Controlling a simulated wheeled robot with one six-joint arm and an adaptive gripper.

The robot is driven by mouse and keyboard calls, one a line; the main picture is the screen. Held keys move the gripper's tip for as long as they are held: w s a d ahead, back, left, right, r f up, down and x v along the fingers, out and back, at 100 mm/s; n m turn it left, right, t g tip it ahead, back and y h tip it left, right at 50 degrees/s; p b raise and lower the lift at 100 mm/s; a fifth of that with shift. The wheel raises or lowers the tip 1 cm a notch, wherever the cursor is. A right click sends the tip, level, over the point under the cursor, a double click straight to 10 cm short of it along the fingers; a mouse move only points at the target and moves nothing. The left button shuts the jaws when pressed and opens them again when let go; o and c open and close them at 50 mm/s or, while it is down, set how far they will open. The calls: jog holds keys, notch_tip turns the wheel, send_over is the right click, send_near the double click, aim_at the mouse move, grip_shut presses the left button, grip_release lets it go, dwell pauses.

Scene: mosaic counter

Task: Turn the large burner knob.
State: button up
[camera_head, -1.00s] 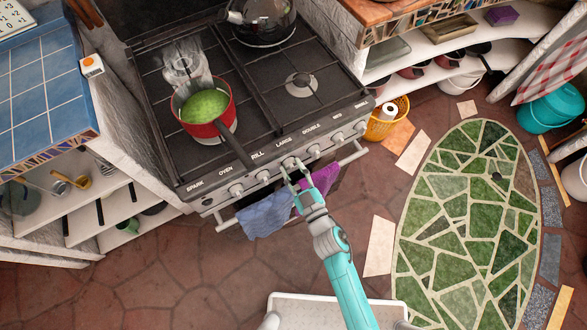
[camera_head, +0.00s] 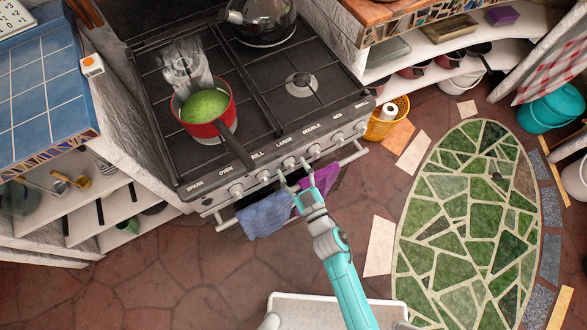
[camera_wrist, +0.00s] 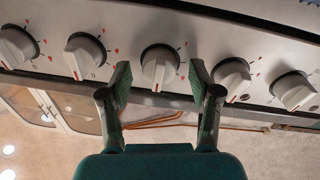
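The large burner knob (camera_head: 290,163) is a pale round knob below the "LARGE" label on the stove's front panel. In the wrist view the knob straight ahead (camera_wrist: 160,66) appears to be this one, with a dark ring around its base. My gripper (camera_head: 293,174) is in front of it in the head view. In the wrist view my gripper (camera_wrist: 160,82) is open, one dark finger on each side of the knob. Small gaps show between the fingers and the knob. How deep the fingertips reach cannot be told.
Neighbouring knobs (camera_wrist: 85,56) and (camera_wrist: 232,79) sit close on both sides. Below the panel, a rail (camera_head: 352,157) carries a blue towel (camera_head: 264,215) and a purple towel (camera_head: 325,178). A red pot (camera_head: 214,126) stands on the stove, its handle pointing toward the front.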

jog(key=v, duration=1.2)
dwell(0.5)
jog(key=s+d+r+m+h, duration=0.4)
jog(key=s+d+r, duration=0.3)
jog(key=s, duration=0.4)
jog(key=s+d+r+m+g+h, duration=0.1)
jog(key=s+d+r+m+h, duration=0.3)
jog(key=s+d+r, duration=0.4)
jog(key=s+h, duration=0.1)
jog(key=s, duration=0.1)
jog(key=shift+s+r+h, duration=0.3)
jog(key=shift+s, duration=0.05)
